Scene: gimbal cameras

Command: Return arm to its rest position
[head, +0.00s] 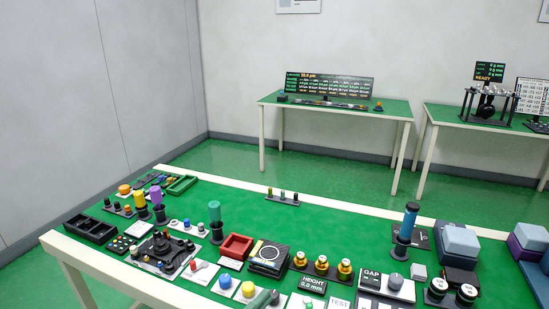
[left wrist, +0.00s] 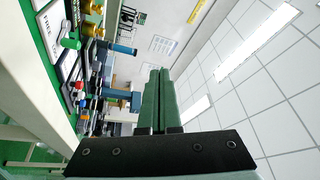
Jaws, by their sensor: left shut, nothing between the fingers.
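My left gripper (left wrist: 158,72) shows in the left wrist view as two long green fingers lying together, shut with nothing between them. In the head view only the grey-green tip of my left gripper (head: 264,298) shows at the bottom edge, in front of the green-topped table (head: 330,222). The rest of that arm is out of the picture. In the left wrist view the fingers point toward the ceiling and wall, with the table edge to the left. My right gripper is in neither view.
The table holds a red tray (head: 236,247), a black tray (head: 90,229), a yellow button (head: 248,289), brass knobs (head: 321,264), a blue-handled tool (head: 409,221) and grey-blue blocks (head: 460,240). A second table (head: 335,107) with a display stands behind. Green floor lies between them.

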